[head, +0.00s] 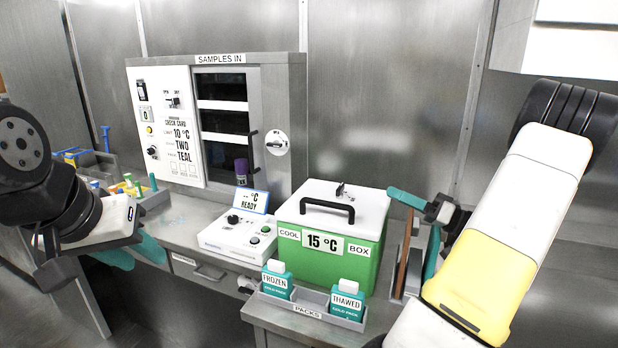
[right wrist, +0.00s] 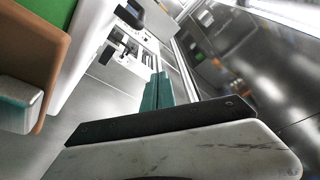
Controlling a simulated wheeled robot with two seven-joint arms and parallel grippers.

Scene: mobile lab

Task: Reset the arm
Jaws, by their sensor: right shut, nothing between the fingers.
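My left gripper (head: 138,257) hangs at the left of the head view, in front of the counter. Its two teal fingers show apart, with nothing seen between them. My right gripper (head: 405,198) is at the right of the cool box (head: 365,250), its teal fingers pointing left towards the box's upper right side. In the right wrist view its fingers (right wrist: 157,93) lie together, shut and empty. I cannot tell the exact gap between the fingertips and the box.
A rack with a brown board (head: 402,262) stands right of the box, below my right gripper. Frozen (head: 276,281) and thawed (head: 347,303) packs sit in a front tray. A control panel (head: 238,238), sample cabinet (head: 285,110) and tool bin (head: 153,200) stand further left.

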